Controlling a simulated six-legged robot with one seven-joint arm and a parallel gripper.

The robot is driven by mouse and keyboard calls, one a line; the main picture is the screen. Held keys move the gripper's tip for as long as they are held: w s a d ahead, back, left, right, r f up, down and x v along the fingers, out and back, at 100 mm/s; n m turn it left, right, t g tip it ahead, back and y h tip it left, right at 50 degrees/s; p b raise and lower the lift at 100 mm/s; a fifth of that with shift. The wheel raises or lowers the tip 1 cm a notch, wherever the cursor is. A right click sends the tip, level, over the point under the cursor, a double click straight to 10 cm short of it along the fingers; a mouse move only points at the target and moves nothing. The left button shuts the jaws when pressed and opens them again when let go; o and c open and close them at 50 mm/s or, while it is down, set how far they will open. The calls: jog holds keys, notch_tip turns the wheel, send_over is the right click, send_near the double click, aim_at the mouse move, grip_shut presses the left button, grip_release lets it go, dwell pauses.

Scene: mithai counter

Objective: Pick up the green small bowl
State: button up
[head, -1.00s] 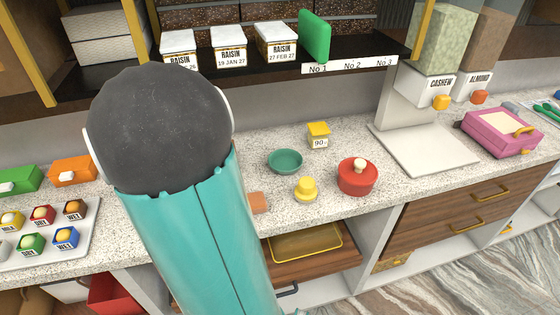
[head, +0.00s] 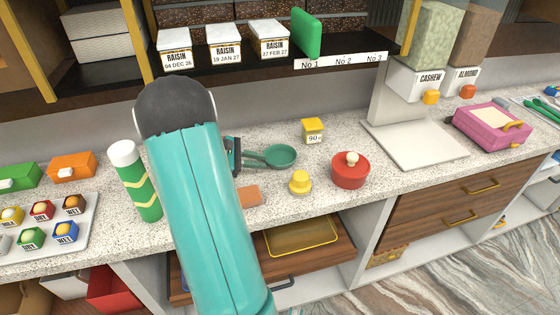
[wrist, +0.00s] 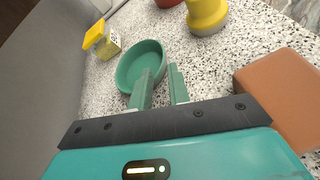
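The green small bowl (head: 281,155) stands upright on the speckled counter, right of my arm; it also shows in the wrist view (wrist: 136,64). My gripper (head: 262,158) reaches in from the left at the bowl's near side. In the wrist view my gripper (wrist: 162,70) has its two green fingers apart with a narrow gap. The left finger overlaps the bowl's rim and the right finger is just beside the rim's right side. I cannot tell whether either finger touches the bowl. Part of the near rim is hidden by the left finger.
A yellow-topped box (head: 313,131) stands behind the bowl. A yellow knobbed weight (head: 299,183) and a red lidded pot (head: 350,171) stand in front and right. An orange-brown block (wrist: 282,92) lies close by the gripper. A green-and-white bottle (head: 137,184) stands left of my arm.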

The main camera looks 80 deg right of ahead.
aim_at(288, 165)
jog(key=shift+x, duration=0.85)
jog(key=x, duration=0.6)
jog(key=shift+s+d, duration=0.2)
jog(key=shift+s, duration=0.15)
jog(key=shift+c, duration=0.2)
grip_shut()
